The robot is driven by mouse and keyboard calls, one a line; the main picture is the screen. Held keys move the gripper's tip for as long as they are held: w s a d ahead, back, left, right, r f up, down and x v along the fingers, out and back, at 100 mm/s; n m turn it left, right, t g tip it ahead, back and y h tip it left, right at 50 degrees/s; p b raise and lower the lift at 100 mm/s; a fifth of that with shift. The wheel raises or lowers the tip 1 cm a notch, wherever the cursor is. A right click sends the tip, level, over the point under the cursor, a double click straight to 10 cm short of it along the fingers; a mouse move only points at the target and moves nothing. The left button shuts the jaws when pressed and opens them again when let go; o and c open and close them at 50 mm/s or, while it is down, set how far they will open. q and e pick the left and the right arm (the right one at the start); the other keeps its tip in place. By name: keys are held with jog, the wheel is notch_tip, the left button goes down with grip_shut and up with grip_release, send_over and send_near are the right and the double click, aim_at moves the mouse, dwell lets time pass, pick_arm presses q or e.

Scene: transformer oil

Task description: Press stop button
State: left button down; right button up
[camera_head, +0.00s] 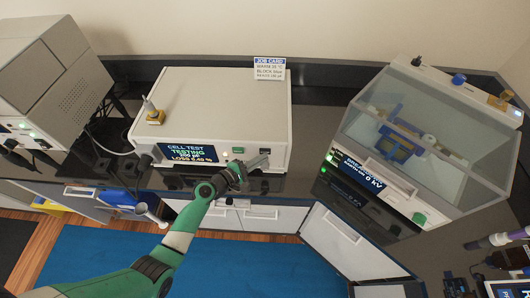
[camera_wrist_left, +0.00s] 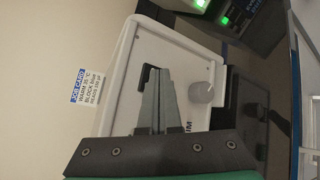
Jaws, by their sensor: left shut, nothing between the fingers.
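The white cell test unit (camera_head: 215,105) stands on the dark counter, its screen (camera_head: 185,152) reading "CELL TEST TESTING". My left gripper (camera_head: 264,160) is shut and empty at the right part of that front. Whether it touches the panel I cannot tell. In the left wrist view its closed fingers (camera_wrist_left: 156,100) point at a white panel (camera_wrist_left: 185,60) with a round grey knob (camera_wrist_left: 201,93) beside them. I cannot make out a marked stop button; the gripper may hide part of the panel.
A job card (camera_head: 270,68) stands at the unit's back right. A clear-lidded breakdown tester (camera_head: 425,135) reading 0 kV is to the right, a grey instrument (camera_head: 50,80) to the left.

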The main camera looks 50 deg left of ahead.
pick_arm(q)
jog(key=shift+a, duration=0.1)
dwell(0.4)
jog(key=shift+s+d+p, duration=0.3)
jog(key=shift+s+d, duration=0.2)
jog(key=shift+d, duration=0.05)
jog(key=s+d, duration=0.1)
jog(key=s, duration=0.1)
jog(key=s+d+p, duration=0.1)
jog(key=d, duration=0.1)
jog(key=shift+s+d+p, duration=0.2)
jog(key=shift+s+p, duration=0.1)
jog(key=shift+s, duration=0.05)
dwell(0.8)
